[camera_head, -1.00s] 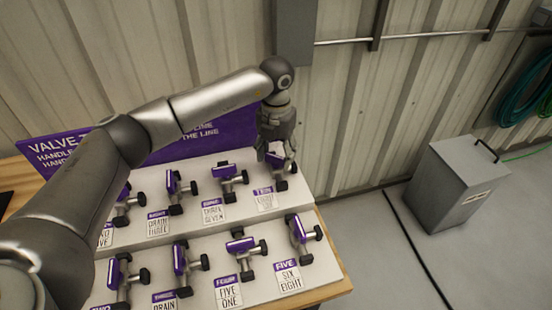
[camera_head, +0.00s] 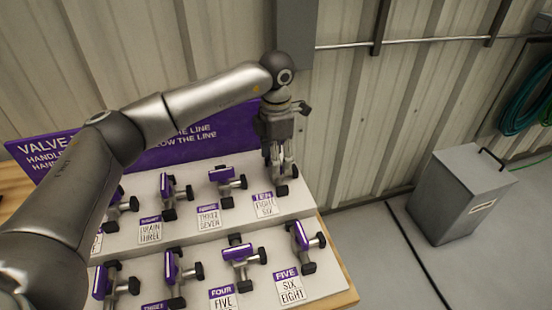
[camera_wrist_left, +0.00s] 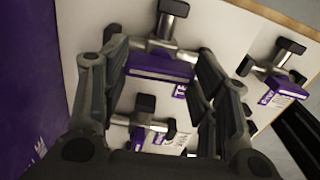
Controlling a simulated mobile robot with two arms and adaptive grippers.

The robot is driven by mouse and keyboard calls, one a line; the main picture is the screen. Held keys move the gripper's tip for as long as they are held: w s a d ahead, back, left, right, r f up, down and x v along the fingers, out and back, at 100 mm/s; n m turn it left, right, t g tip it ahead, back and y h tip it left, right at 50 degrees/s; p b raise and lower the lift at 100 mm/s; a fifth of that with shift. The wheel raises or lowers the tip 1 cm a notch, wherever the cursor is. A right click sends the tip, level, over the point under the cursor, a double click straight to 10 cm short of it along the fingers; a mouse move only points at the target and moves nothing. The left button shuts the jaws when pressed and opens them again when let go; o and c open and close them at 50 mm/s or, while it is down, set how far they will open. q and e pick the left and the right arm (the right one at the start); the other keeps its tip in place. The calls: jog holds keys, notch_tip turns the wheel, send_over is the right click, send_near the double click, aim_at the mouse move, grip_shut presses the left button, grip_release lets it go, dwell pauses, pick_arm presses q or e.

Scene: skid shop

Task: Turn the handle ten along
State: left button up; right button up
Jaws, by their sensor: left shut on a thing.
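Handle ten is the last valve at the right end of the back row, above the card marked TEN (camera_head: 262,197). In the head view my left gripper (camera_head: 279,172) comes down over it and hides most of it; a dark knob of the valve (camera_head: 283,190) shows below the fingers. In the left wrist view the purple bar of handle ten (camera_wrist_left: 160,66) lies crosswise between my two fingers (camera_wrist_left: 158,85), which are shut on it. Its metal stem and dark knobs show behind the bar. My right gripper is in neither view.
Neighbouring valves stand close: handle nine (camera_head: 224,175) to the left and handle five (camera_head: 300,237) in the front row. A purple sign (camera_head: 215,130) and ribbed wall are behind. A grey bin (camera_head: 460,195) stands on the floor at right.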

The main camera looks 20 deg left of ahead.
pick_arm(q)
jog(key=shift+m, duration=0.4)
jog(key=o, duration=1)
notch_tip(320, 180, up, 12)
jog(key=shift+r, duration=0.1)
dwell(0.3)
